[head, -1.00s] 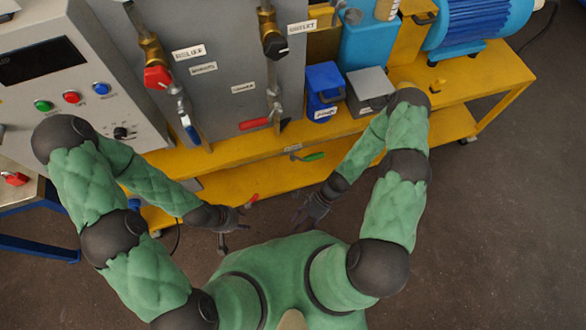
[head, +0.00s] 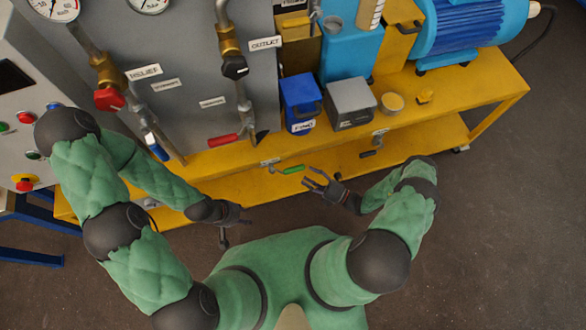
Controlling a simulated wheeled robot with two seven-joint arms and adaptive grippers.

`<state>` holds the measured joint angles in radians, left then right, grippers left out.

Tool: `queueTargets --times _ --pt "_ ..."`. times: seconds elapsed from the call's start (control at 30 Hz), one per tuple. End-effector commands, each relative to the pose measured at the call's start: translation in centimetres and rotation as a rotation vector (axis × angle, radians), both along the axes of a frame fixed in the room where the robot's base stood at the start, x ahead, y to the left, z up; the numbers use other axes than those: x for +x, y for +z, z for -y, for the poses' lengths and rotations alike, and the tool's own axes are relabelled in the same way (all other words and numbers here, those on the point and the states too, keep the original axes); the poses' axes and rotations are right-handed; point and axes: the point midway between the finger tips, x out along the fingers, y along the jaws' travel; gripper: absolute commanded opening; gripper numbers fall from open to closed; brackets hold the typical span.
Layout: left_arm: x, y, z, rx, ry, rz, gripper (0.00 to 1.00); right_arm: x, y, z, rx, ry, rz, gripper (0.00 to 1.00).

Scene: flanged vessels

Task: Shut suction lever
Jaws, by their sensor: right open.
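Several valve levers show, and I cannot read which label says suction. A green-handled lever (head: 291,169) sits at the front edge of the yellow bench, beside a small unreadable label. My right gripper (head: 312,180) is open and empty, just right of and below the green handle, apparently apart from it. A red-handled lever (head: 223,140) and a blue-handled lever (head: 157,147) are at the bottom of the grey panel's pipes. A dark-handled lever (head: 372,153) is further right on the bench front. My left gripper (head: 236,222) looks open and empty, below the bench front.
The yellow bench (head: 480,95) carries a blue bin (head: 300,100), a grey box (head: 351,101), a yellow cup (head: 392,103) and a blue motor (head: 470,30). The grey panel (head: 190,60) holds red and black valve knobs. Floor at right is clear.

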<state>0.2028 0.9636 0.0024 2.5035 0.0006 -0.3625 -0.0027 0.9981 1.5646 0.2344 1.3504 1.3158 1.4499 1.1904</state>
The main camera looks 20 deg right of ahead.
Motion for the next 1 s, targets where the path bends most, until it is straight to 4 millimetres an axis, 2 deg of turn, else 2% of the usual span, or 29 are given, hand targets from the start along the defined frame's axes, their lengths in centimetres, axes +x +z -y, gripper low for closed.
queueTargets --times 0.2,0.4,0.87,1.0 --pt "0.0 -0.3 0.0 0.000 0.000 0.000 0.40 2.6 0.5 -3.1 -0.001 0.007 0.001 0.61" --pt "0.0 -0.5 0.0 0.000 0.000 0.000 0.40 4.4 0.9 -4.9 -0.003 0.005 0.002 0.61" --pt "0.0 -0.5 0.0 0.000 0.000 0.000 0.40 5.1 1.1 -5.6 -0.003 0.003 0.001 0.61" --pt "0.0 -0.5 0.0 0.000 0.000 0.000 0.40 5.1 1.1 -5.6 -0.003 0.003 0.001 0.22"
